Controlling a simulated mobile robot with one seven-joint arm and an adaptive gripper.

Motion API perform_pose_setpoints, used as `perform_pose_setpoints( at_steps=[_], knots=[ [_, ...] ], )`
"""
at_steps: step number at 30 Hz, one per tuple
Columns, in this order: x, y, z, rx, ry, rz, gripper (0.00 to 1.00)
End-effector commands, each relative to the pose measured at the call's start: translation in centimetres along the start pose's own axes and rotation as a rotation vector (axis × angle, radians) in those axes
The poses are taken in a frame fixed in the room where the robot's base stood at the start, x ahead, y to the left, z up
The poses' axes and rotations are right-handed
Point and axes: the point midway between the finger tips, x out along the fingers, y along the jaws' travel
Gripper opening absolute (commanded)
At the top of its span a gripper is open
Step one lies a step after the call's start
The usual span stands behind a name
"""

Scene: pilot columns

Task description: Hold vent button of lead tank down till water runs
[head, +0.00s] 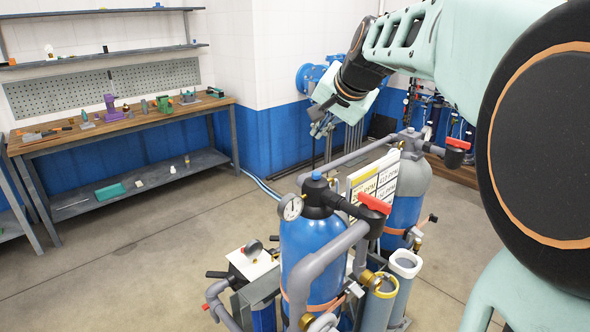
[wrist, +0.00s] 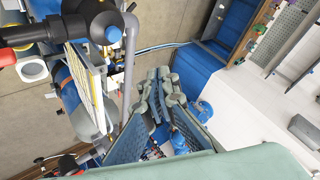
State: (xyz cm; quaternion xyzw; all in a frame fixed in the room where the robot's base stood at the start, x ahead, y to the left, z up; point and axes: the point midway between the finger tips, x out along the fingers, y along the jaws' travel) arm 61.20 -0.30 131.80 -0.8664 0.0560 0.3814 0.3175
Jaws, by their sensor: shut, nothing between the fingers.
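The nearer blue tank (head: 308,250) stands upright in the head view, with a black valve head, a gauge and a small blue cap-like button (head: 316,175) on top. A second tank (head: 405,200), grey above and blue below, stands behind it. Which one is the lead tank I cannot tell. My gripper (head: 318,128) is shut and empty, in the air beyond and above the nearer tank, apart from its button. In the wrist view my gripper's fingers (wrist: 168,76) are together, and a blue button (wrist: 113,34) shows beside a black valve head to their upper left.
A grey pipe (head: 350,160) runs between the tanks, close to a white sign (head: 374,185). Red-handled valves (head: 375,203) stick out at the right. A workbench (head: 150,118) lines the left wall; the floor between is clear.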

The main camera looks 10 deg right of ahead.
Motion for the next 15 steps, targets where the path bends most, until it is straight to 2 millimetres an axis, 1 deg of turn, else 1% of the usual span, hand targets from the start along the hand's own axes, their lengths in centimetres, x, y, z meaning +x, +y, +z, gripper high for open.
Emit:
perform_pose_setpoints(
  at_steps=[1,9,15],
  knots=[
    [0.7,0.6,0.5,0.000,-0.001,0.000,0.00],
    [3.5,2.6,2.5,0.000,-0.001,0.001,0.00],
    [5.0,3.6,3.6,0.000,0.000,0.000,0.00]
  ],
)
